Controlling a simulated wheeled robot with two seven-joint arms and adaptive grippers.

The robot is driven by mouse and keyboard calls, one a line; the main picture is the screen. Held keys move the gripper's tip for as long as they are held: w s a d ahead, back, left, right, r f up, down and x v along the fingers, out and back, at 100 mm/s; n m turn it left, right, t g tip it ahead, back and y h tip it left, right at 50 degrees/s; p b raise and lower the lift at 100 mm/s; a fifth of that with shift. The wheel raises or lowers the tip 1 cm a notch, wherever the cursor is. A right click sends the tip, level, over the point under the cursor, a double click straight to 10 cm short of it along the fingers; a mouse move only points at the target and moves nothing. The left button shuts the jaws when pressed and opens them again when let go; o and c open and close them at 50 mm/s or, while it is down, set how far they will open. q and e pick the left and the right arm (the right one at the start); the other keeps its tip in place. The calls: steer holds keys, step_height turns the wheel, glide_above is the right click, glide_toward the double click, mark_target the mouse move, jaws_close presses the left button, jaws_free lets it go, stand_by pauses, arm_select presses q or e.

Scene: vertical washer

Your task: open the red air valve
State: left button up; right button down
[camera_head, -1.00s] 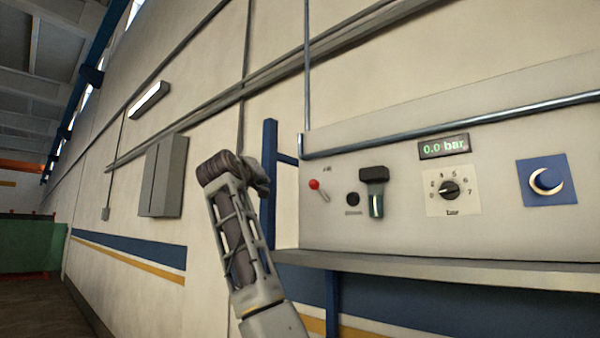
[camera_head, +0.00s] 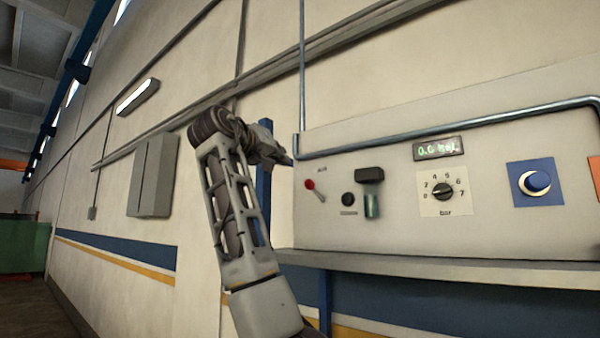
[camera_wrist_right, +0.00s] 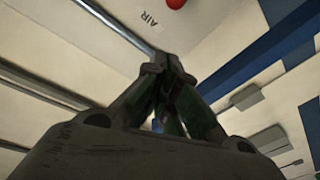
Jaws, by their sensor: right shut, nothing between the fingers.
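The red air valve (camera_head: 310,184) is a small lever with a round red knob on the left part of the grey panel. Its stem slants down to the right from the knob. The red knob also shows at the top edge of the right wrist view (camera_wrist_right: 175,3), beside the "AIR" label, and is partly cut off there. My right gripper (camera_head: 288,160) is up and to the left of the knob, apart from it. In the right wrist view its fingertips (camera_wrist_right: 165,58) meet, with nothing between them. My left gripper is not in view.
The panel (camera_head: 400,225) also carries a black knob (camera_head: 348,199), a filter unit (camera_head: 371,205), a pressure dial (camera_head: 443,191), a display (camera_head: 440,148) and a blue rotary switch (camera_head: 531,184). A metal pipe (camera_head: 430,132) runs above them. A shelf ledge (camera_head: 430,268) juts out below.

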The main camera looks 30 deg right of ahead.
steer(key=shift+w, duration=0.1)
steer(key=p, duration=0.2)
glide_above(316, 191)
steer(key=w+a, duration=0.2)
steer(key=a, duration=0.3)
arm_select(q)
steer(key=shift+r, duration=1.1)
arm_select(e)
steer(key=shift+s+f, duration=0.4)
steer(key=shift+f, duration=0.35)
steer(key=shift+s+f, duration=0.35)
steer(key=shift+f, duration=0.35)
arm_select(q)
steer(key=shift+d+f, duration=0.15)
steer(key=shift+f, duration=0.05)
arm_select(e)
steer(key=shift+a, duration=0.1)
arm_select(q)
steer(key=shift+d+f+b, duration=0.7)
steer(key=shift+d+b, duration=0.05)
steer(key=shift+b, duration=0.05)
arm_select(e)
steer(key=shift+s+f+t+h, duration=0.1)
steer(key=shift+f+t+h, duration=0.15)
steer(key=shift+t+h, duration=0.25)
